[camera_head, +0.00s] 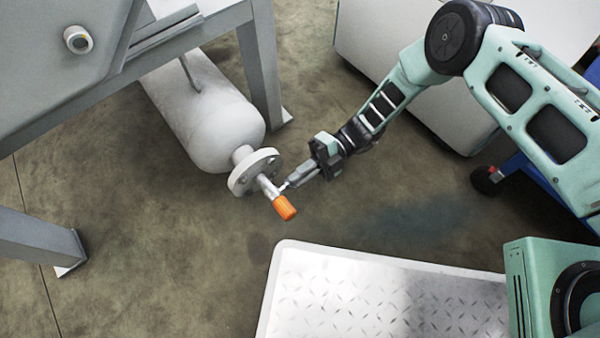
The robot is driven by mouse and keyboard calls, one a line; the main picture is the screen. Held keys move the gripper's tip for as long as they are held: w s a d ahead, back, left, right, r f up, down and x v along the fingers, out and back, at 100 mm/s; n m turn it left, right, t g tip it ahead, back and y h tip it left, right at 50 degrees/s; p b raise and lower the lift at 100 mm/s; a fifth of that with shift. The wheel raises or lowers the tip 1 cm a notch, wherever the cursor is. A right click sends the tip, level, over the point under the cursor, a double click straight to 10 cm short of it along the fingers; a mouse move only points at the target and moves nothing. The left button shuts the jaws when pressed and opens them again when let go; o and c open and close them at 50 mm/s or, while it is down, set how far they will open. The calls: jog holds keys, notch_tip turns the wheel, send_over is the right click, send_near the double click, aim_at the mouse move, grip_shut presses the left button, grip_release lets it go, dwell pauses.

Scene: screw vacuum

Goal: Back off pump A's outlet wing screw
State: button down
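A pale grey cylindrical vessel (207,112) lies under a grey metal frame in the camera_head view. It ends in a round flange (243,176). A short metal outlet (267,186) sticks out of the flange and carries an orange end piece (284,208). My gripper (286,186) reaches in from the right, with its fingertips at the outlet just above the orange piece. A small bright part shows at the fingertips, perhaps the wing screw; it is too small to tell. Whether the fingers are closed on it is not clear. No pump label is readable.
A grey frame leg (260,62) stands beside the vessel, and another leg (40,240) is at left. A white tray-like platform with a tread-plate surface (385,295) lies at the bottom. White cabinets (395,40) stand behind my arm. The floor left of the outlet is clear.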

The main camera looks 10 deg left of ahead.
jog(key=n, duration=2.3)
jog(key=shift+a+f, duration=0.15)
jog(key=shift+f, duration=0.05)
jog(key=shift+n, duration=0.4)
jog(key=c, duration=1.6)
grip_release()
jog(key=shift+w, duration=0.15)
jog(key=p+v, duration=0.2)
jog(key=v, duration=1.5)
jog(key=shift+p, duration=0.35)
